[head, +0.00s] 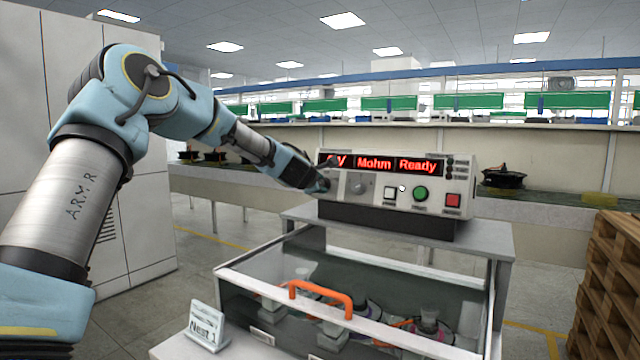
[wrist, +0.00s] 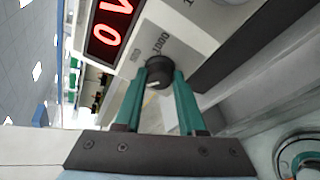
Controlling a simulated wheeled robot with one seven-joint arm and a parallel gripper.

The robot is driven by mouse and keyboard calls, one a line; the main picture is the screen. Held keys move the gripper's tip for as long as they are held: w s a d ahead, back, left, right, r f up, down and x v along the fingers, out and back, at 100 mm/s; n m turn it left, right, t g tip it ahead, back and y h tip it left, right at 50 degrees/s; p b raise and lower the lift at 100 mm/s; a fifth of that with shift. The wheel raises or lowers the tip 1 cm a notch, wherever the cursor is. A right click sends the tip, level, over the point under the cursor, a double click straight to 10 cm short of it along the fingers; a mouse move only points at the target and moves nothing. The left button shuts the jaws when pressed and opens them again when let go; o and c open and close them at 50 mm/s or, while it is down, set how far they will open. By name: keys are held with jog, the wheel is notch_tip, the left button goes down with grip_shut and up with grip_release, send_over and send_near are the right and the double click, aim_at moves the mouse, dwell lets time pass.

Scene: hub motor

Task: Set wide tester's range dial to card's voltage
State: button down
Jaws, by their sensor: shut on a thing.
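The wide tester (head: 430,193) is a pale box on a dark base, with red displays reading "Mohm" and "Ready"; a third is partly covered by my arm. In the wrist view the display (wrist: 110,28) reads "0 V". My gripper (head: 324,186) is at the tester's front left. In the wrist view its teal fingers (wrist: 158,78) are shut on a black range dial (wrist: 156,66). A "1000" label and a smaller unclear label are printed beside it. A pale mark shows on the dial, but which label it points to is unclear. No voltage is readable on any card.
A second knob (head: 358,184), a white button (head: 390,193), a green button (head: 420,194) and a red button (head: 453,200) share the panel. Below is a clear-lidded fixture with an orange handle (head: 322,294). A "Nest 1" sign (head: 205,328) stands front left. Pallets (head: 612,285) stand right.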

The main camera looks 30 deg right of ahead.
jog(key=shift+d+r+n, duration=0.1)
jog(key=shift+r+n, duration=0.25)
jog(key=shift+n, duration=0.25)
jog(key=shift+w, duration=0.1)
jog(key=c, duration=0.9)
grip_release()
jog(key=o, duration=0.4)
jog(key=shift+f, duration=0.25)
jog(key=b+v, duration=0.3)
jog(key=v, duration=0.7)
jog(key=shift+s+a+r+b, duration=0.2)
jog(key=shift+a+r+b, duration=0.05)
jog(key=shift+r+b, duration=0.1)
